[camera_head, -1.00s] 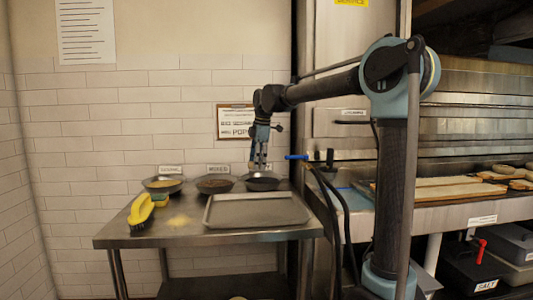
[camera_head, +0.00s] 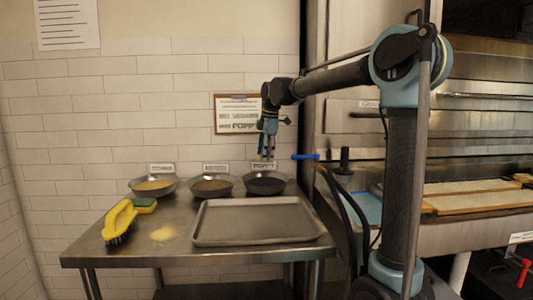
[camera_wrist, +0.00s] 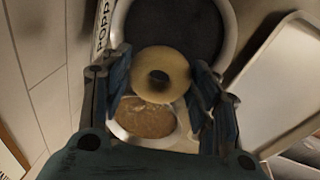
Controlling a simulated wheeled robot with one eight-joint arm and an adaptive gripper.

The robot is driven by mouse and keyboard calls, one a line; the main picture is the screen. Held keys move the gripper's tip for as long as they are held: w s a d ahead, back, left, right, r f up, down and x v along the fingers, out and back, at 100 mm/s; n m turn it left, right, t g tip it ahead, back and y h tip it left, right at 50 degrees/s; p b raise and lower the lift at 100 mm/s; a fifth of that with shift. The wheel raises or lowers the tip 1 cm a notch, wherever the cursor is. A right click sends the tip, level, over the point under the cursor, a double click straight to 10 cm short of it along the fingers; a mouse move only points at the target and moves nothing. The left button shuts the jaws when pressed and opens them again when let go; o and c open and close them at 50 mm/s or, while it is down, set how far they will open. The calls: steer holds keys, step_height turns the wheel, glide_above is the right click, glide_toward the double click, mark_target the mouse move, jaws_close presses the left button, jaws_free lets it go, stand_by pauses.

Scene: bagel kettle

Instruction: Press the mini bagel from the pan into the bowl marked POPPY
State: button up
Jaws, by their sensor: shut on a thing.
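The mini bagel (camera_wrist: 179,72), pale with a hole, is held between the two fingers of my gripper (camera_wrist: 163,92) in the wrist view. The bowl marked POPPY (camera_head: 265,190), filled with dark seeds, stands at the back right of the steel table; its white rim shows in the wrist view (camera_wrist: 232,28). My gripper (camera_head: 266,158) is above this bowl in the head view, apart from it. The bagel cannot be made out in the head view. The pan (camera_head: 208,236) lies on the table in front of the bowls and looks empty.
Two other bowls stand to the left: a middle one (camera_head: 211,195) with tan seeds and a left one (camera_head: 153,194) with pale seeds. A metal cabinet stands to the right.

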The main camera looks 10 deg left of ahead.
mark_target(265, 183)
steer(key=shift+d+f, duration=0.15)
steer(key=shift+f, duration=4.35)
steer(key=shift+f, duration=0.3)
step_height(265, 183, up, 10)
